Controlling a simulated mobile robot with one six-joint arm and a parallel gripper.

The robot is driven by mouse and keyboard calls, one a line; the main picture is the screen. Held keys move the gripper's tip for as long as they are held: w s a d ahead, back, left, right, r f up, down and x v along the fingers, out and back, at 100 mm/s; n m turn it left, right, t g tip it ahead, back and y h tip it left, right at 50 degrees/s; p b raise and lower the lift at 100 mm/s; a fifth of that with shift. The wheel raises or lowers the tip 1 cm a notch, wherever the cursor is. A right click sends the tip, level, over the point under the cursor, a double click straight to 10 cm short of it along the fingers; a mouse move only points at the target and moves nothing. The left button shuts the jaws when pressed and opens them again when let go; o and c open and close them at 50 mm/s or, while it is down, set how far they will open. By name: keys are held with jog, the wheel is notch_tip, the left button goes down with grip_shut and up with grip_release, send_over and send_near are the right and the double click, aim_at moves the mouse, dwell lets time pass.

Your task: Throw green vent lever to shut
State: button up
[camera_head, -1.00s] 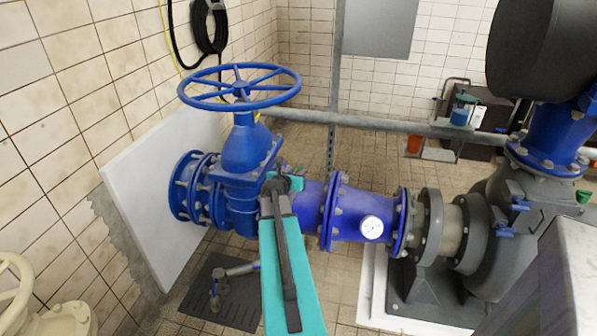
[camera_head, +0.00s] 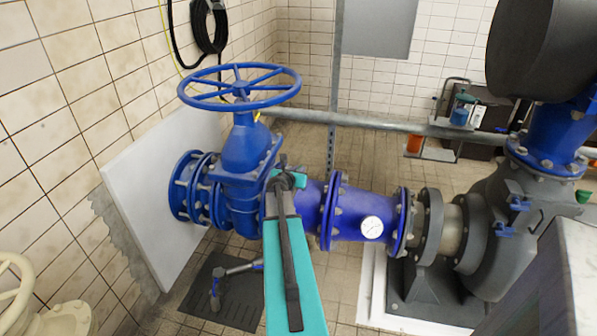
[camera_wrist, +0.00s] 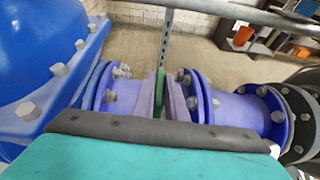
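The green vent lever (camera_wrist: 160,94) shows in the wrist view as a narrow upright green strip above the blue pipe. My gripper (camera_wrist: 161,103) has one pale finger on each side of it. The fingers look very close to the green strip, but I cannot tell whether they touch or clamp it. My teal arm link hides the lower part of the fingers. In the head view my arm reaches to the blue pipe just right of the big valve, and it hides the lever and fingertips.
The blue gate valve with its large handwheel (camera_head: 239,87) stands left of my arm. A flanged blue pipe with a round white gauge (camera_head: 372,228) runs right to the grey pump (camera_head: 500,230). A grey rail (camera_head: 380,125) crosses behind. A floor drain plate (camera_head: 228,292) lies below.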

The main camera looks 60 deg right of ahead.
grip_shut()
